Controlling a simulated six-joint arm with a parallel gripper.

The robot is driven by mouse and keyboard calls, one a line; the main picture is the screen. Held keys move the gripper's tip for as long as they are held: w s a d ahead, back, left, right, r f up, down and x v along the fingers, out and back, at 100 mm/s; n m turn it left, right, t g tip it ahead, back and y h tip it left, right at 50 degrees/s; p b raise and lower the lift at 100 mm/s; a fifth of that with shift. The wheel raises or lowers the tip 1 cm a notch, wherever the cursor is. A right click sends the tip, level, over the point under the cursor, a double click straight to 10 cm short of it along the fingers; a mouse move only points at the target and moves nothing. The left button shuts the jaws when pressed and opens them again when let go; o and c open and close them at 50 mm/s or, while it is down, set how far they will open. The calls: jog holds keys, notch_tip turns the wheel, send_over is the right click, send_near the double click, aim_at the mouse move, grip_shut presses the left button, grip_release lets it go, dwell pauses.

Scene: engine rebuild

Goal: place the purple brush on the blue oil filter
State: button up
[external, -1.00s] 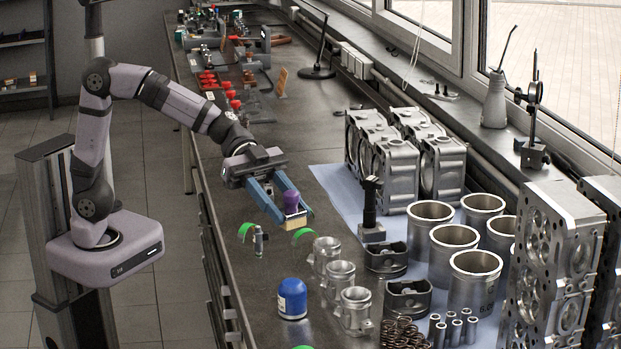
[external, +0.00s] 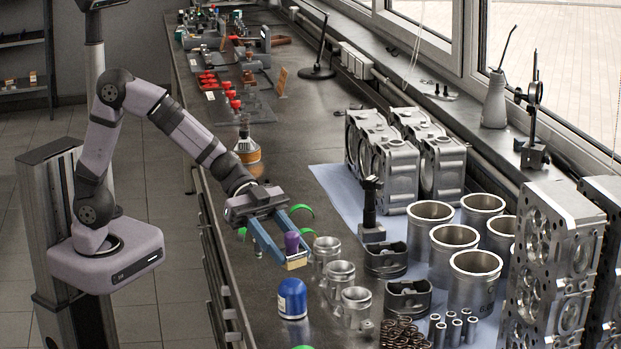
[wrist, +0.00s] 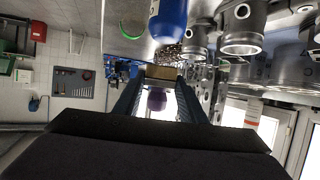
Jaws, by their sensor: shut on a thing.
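The purple brush (external: 292,243) has a purple handle and a tan bristle block (external: 296,262). My gripper (external: 281,247) is shut on it, with the purple part between the blue fingers. In the wrist view the purple part (wrist: 157,99) shows between the two fingers, with the tan block (wrist: 161,73) near the fingertips. The blue oil filter (external: 292,298) stands upright on the bench, just in front of the gripper and below it in the external view. It also shows at the top of the wrist view (wrist: 168,18). The brush is apart from the filter.
Large cylinder sleeves (external: 474,280) and engine blocks (external: 385,180) stand further right. Springs (external: 402,335) lie at the front. The bench left of the filter is largely clear.

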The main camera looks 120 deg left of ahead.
aim_at(287, 263)
jog(key=shift+f+b, duration=0.45)
jog(key=shift+f, duration=1.35)
jog(key=shift+f, duration=0.15)
jog(key=o, duration=1.1)
jog(key=shift+r, duration=0.2)
jog(key=p+v, duration=0.1)
jog(key=v, duration=1.1)
